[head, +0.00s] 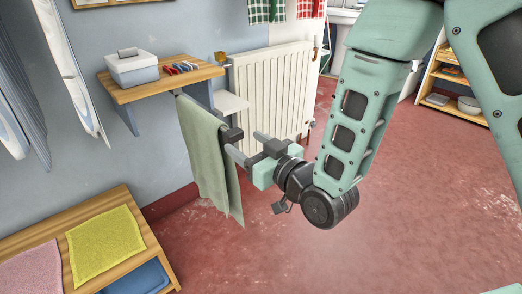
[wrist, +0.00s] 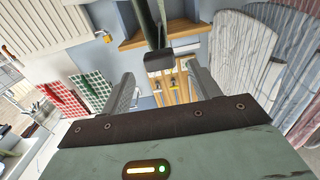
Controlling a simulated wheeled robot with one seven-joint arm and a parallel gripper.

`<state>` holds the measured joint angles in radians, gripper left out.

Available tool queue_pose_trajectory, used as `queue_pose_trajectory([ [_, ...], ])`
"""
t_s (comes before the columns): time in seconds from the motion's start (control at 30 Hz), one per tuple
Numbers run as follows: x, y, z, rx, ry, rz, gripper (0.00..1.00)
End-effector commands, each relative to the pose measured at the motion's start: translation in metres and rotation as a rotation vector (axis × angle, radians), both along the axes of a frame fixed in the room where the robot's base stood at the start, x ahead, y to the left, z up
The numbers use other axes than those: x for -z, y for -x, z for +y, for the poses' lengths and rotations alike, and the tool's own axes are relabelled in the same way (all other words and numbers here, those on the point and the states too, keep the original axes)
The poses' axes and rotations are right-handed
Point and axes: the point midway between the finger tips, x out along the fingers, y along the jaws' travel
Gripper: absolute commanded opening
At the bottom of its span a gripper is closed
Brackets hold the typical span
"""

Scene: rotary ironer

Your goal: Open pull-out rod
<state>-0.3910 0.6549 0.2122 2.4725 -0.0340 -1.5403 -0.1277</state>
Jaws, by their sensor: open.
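The pull-out rod sticks out from under the wooden wall shelf (head: 170,82), with a green towel (head: 208,160) hanging over it. The rod's dark block-shaped end (head: 231,134) shows at the front of the towel. My gripper (head: 243,141) is open, with its two grey fingers pointing toward this end. In the wrist view the rod's end (wrist: 158,61) appears between the open fingertips (wrist: 159,69), with gaps visible on both sides. I cannot tell how deep it sits between the fingers. The towel hides most of the rod.
A lidded box (head: 133,68) and several pegs (head: 180,68) lie on the shelf. A white radiator (head: 275,88) stands behind my gripper. A low wooden bench (head: 98,204) with a yellow cloth (head: 104,247) is at lower left. The red floor (head: 300,250) in front is clear.

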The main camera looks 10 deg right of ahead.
Motion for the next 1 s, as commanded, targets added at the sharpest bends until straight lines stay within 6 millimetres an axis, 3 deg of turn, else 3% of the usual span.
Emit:
queue_pose_trajectory([
  [0.1,-0.004,0.020,-0.013,0.000,0.002,0.002,0.62],
  [1.0,0.000,0.036,-0.025,0.001,0.000,-0.001,0.62],
])
